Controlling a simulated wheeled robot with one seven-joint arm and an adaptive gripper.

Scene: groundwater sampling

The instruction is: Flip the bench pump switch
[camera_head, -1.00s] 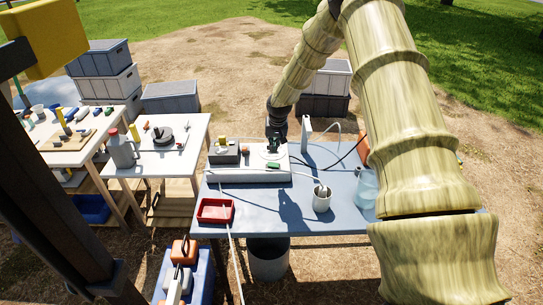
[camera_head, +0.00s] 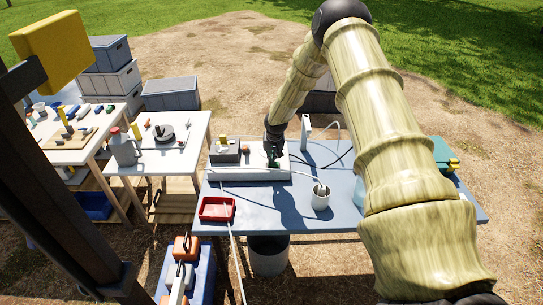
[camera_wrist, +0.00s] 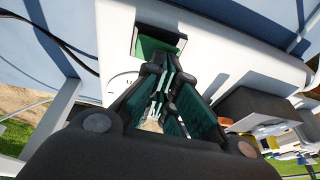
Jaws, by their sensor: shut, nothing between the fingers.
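The bench pump is a white box (camera_head: 225,175) on the blue table, and its top face fills much of the wrist view (camera_wrist: 225,45). A green switch (camera_wrist: 152,47) sits in a dark-edged recess in that face, beside a round dial marking. My gripper (camera_head: 272,160) is over the pump's top in the head view. In the wrist view my gripper (camera_wrist: 166,78) is shut and empty, its tips close to the recess's edge. I cannot tell whether they touch the switch. The gripper hides the switch's surroundings in the head view.
A grey box (camera_head: 226,155) is at the pump's left end. An upright white piece (camera_head: 305,132) stands behind. A teal case (camera_head: 446,153) is at the right.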

